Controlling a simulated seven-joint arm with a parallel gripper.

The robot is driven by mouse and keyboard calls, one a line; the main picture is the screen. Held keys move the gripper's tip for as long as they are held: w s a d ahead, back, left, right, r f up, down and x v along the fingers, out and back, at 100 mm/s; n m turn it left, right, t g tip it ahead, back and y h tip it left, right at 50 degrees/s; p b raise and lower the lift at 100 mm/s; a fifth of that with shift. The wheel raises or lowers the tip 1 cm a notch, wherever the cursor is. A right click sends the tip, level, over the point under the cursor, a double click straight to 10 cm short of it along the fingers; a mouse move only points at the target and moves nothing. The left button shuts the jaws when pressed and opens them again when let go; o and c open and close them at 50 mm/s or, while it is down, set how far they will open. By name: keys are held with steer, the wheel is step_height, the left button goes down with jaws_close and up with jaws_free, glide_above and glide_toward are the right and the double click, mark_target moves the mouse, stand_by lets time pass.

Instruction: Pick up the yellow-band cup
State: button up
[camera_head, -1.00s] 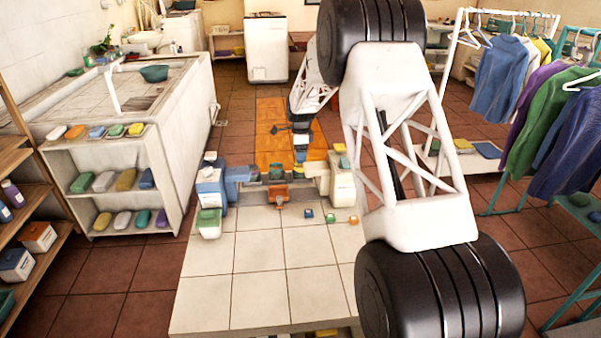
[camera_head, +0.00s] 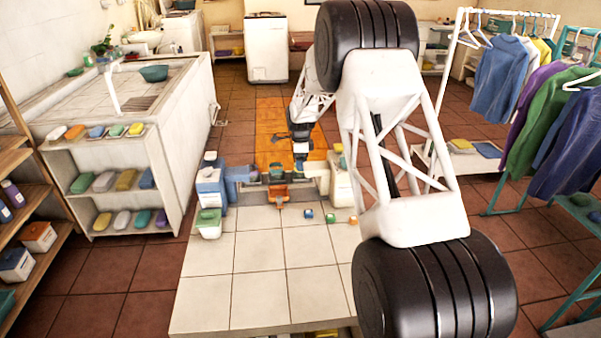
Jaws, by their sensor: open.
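My gripper (camera_head: 301,158) is small and far off at the end of my arm, over the back of the tiled table. It is open, and I see nothing held in it, though its fingers are hard to make out. I cannot pick out a yellow-band cup for certain. Small items stand along the back of the table below the gripper, too small to tell which are cups. A small yellow patch (camera_head: 338,148) shows right of the gripper, partly behind my arm.
The tiled table (camera_head: 260,300) is clear in front. Blue (camera_head: 308,213), green (camera_head: 330,218) and orange (camera_head: 353,219) small pieces lie on it. An orange container (camera_head: 278,194) stands at its back middle; a white-and-green tub (camera_head: 209,224) and blue-and-white box (camera_head: 211,188) stand left.

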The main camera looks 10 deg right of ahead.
steer(key=shift+f, duration=2.1)
steer(key=c, duration=1)
